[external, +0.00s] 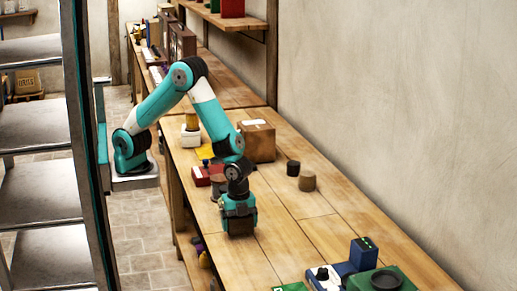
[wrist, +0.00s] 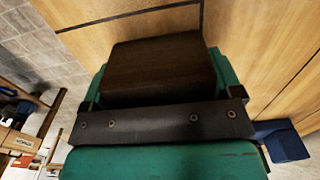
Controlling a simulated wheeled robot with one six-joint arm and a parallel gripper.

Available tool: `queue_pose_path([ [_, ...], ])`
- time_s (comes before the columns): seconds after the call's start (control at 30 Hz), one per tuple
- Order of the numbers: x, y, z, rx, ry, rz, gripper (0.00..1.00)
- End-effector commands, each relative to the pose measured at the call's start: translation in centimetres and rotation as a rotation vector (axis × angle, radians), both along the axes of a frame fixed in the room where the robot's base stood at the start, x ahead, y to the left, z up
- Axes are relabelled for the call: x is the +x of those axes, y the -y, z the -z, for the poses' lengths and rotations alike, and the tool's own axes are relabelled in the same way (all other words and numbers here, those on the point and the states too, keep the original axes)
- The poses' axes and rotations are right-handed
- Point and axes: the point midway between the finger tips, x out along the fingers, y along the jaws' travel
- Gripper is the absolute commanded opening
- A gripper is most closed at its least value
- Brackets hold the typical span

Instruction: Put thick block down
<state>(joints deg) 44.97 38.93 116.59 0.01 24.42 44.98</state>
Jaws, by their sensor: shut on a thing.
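The thick block (wrist: 158,66) is dark brown and fills the middle of the wrist view, between the teal parts of my gripper. In the external view my gripper (external: 238,222) points down, low over the wooden workbench (external: 275,236), near its left edge. It is shut on the block. The block is mostly hidden by the gripper in the external view, and I cannot tell whether its underside touches the bench top.
A cardboard box (external: 257,141), a black cylinder (external: 293,168) and a tan cylinder (external: 307,181) stand behind on the bench. A red item (external: 205,176) lies behind left. A blue block (external: 363,254) and green device (external: 380,279) stand front right. Bare bench lies right of my gripper.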

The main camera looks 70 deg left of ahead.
Motion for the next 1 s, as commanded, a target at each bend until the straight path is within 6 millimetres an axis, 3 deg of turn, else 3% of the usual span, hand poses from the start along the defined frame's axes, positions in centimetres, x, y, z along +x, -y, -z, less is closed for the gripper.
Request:
queue_pose_path([
  [0.1, 0.0, 0.0, 1.7, 0.002, -0.002, 0.0, 0.58],
  [0.47, 0.0, 0.0, 2.2, 0.0, 0.0, 0.0, 0.58],
  [0.5, 0.0, 0.0, 2.2, 0.0, 0.0, 0.0, 0.9],
  [0.57, 0.0, 0.0, 2.1, 0.0, 0.0, 0.0, 1.0],
  [0.87, 0.0, 0.0, 1.5, 0.0, 0.0, 0.0, 1.0],
  [1.0, 0.1, 0.1, -0.6, -0.004, 0.004, 0.0, 1.0],
])
